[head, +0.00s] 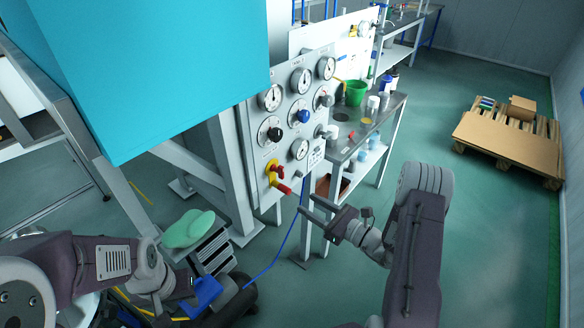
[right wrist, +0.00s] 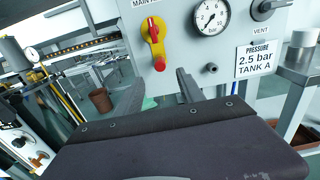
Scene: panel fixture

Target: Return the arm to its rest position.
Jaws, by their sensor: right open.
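My right gripper (head: 309,206) is open and empty in front of the lower part of the grey gauge panel (head: 292,120). In the right wrist view its two fingers (right wrist: 212,88) stand apart with nothing between them. The red-and-yellow valve handle (head: 275,172) is on the panel close to the fingertips, and no contact is clear. It also shows in the right wrist view (right wrist: 155,40). My left arm (head: 100,262) is low at the left. My left gripper (head: 185,300) is dark and partly hidden near a blue piece (head: 205,291), so its jaws cannot be read.
A large cyan box (head: 160,70) blocks the upper left. A steel bench (head: 385,122) with a green bucket (head: 355,92) and containers stands right of the panel. A pallet with cardboard (head: 505,140) lies far right. The green floor between is clear.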

